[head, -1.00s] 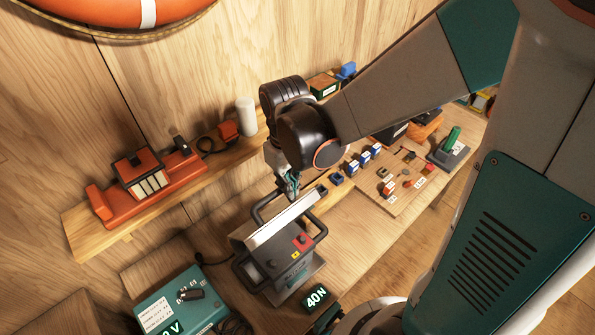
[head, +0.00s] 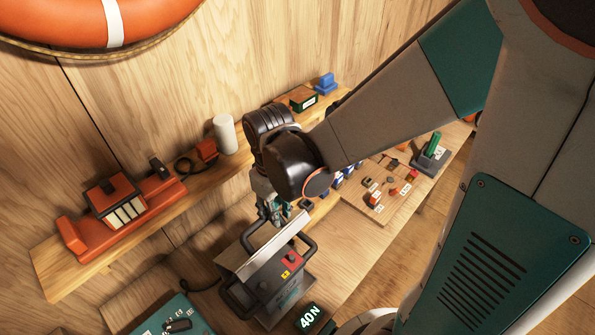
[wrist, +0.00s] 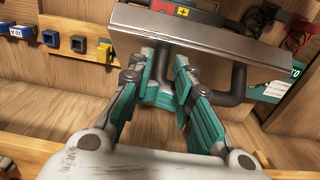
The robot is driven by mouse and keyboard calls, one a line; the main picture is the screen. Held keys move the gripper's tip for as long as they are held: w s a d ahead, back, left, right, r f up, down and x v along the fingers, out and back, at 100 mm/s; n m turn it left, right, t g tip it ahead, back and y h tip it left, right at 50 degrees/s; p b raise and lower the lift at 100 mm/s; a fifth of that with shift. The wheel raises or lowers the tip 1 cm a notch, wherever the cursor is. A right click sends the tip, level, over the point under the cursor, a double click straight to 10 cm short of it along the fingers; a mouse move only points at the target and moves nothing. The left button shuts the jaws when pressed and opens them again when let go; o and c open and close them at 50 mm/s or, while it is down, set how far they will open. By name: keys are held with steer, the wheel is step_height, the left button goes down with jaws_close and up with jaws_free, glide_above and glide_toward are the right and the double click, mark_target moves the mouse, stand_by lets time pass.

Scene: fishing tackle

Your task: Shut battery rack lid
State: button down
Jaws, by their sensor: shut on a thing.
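The battery rack (head: 285,290) is a grey box with black side handles, a red block and a yellow plus mark on top, standing on the bench. Its lid, a long pale metal plate (head: 272,248), stands raised along the wall side. The plate also shows in the wrist view (wrist: 205,38). A black bar handle (wrist: 232,85) loops out from the plate toward me. My gripper (head: 270,217) is at this handle, its teal-padded fingers (wrist: 170,85) shut on the bar with a gap left between their pads. The hinge is not clear.
A shelf (head: 95,262) along the wall holds an orange rack (head: 125,205) and a white cylinder (head: 224,133). A teal box (head: 175,318) stands lower left, a 40 N display (head: 310,317) by the front edge. Small parts lie on a board (head: 365,215) to the right.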

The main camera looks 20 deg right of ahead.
steer(key=shift+s+a, duration=0.1)
steer(key=shift+s, duration=0.15)
step_height(320, 180, up, 8)
steer(key=p, duration=0.6)
stand_by(0.5)
